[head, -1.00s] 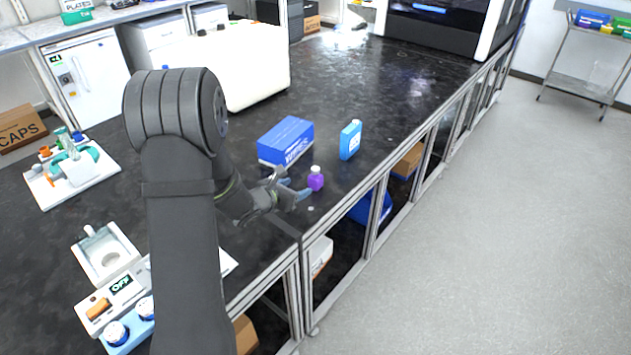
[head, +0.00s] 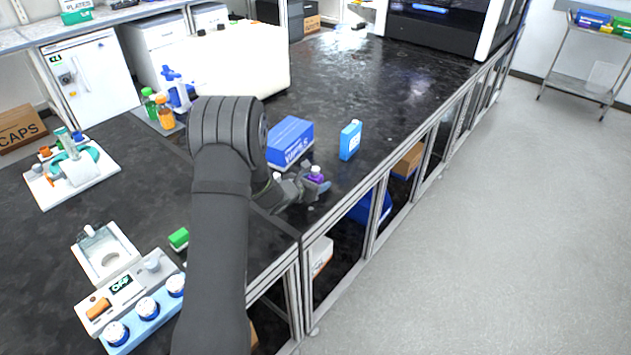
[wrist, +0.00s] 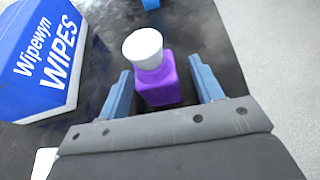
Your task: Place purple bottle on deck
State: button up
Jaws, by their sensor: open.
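The purple bottle (head: 316,176) with a white cap stands upright on the black bench top near its right edge. In the wrist view the purple bottle (wrist: 160,86) sits between the two blue fingers of my gripper (wrist: 160,92). My gripper (head: 312,188) is open around the bottle in the head view. The lower part of the bottle is partly hidden by the gripper there. I cannot tell which surface is the deck.
A blue wipes box (head: 290,143) stands just left of the bottle, also large in the wrist view (wrist: 40,55). A device with several capped jars (head: 130,290) is at front left.

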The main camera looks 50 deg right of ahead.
jog(key=c, duration=1.2)
jog(key=shift+r, duration=0.1)
